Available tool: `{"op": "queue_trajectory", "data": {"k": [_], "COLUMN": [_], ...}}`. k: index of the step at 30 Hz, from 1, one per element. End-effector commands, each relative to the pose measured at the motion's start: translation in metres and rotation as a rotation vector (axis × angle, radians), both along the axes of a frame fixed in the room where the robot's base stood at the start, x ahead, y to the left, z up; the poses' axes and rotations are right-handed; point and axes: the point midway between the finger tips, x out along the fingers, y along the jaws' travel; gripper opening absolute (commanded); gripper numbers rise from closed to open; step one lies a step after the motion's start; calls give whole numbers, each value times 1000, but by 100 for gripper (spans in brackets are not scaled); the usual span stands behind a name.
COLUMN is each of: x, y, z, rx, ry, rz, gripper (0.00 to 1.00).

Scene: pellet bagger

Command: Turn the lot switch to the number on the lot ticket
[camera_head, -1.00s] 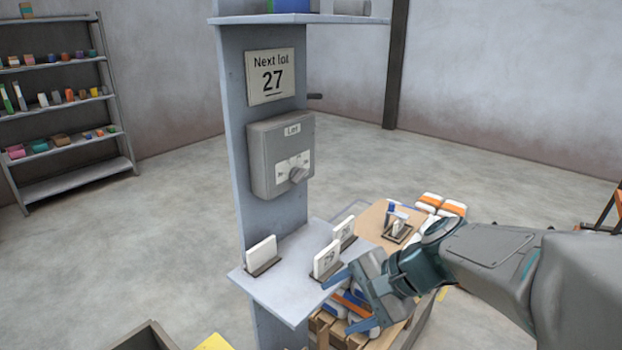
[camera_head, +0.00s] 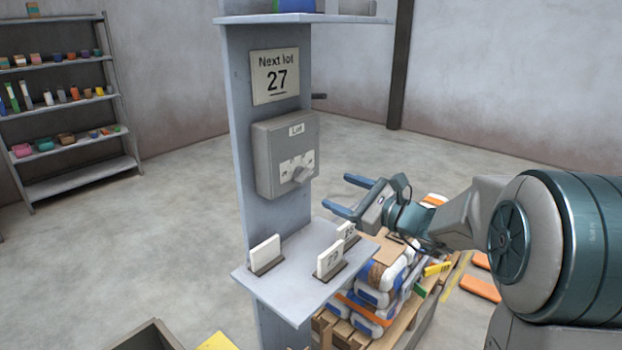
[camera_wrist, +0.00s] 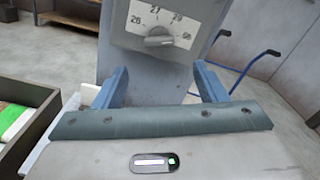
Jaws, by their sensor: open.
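The lot ticket (camera_head: 276,78) on the grey post reads "Next lot 27". Below it is a grey box labelled "Lot" with the lot switch (camera_head: 302,174), a grey knob on a white number plate. In the wrist view the knob (camera_wrist: 160,41) sits below an arc of numbers; 26 is at left and 27 at upper left, the others are less clear. Its handle lies roughly level, but which end is the pointer is hard to tell. My gripper (camera_head: 337,192) is open and empty, to the right of the switch and apart from it. Its blue fingers (camera_wrist: 160,72) frame the knob from below.
A small shelf (camera_head: 290,292) with several upright cards in slots juts out below the box. A pallet (camera_head: 400,325) of stacked bags stands below my arm. An upper shelf (camera_head: 300,19) crosses above the ticket.

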Motion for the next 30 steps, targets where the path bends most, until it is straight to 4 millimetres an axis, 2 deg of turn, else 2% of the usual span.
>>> {"op": "queue_trajectory", "data": {"k": [1, 6, 12, 18, 26, 27, 30], "x": [6, 29, 49, 58, 59, 59, 59], "y": [11, 40, 65, 76, 77, 77, 77], "z": [1, 1, 1, 0, -1, 0, 0], "rx": [0, 0, -2, -2, -1, -2, -2], "ry": [2, 3, 2, 1, 1, 0, 0], "rz": [6, 5, 3, 2, 1, 1, 1], "gripper": [65, 65, 65, 65, 65, 63, 35]}}
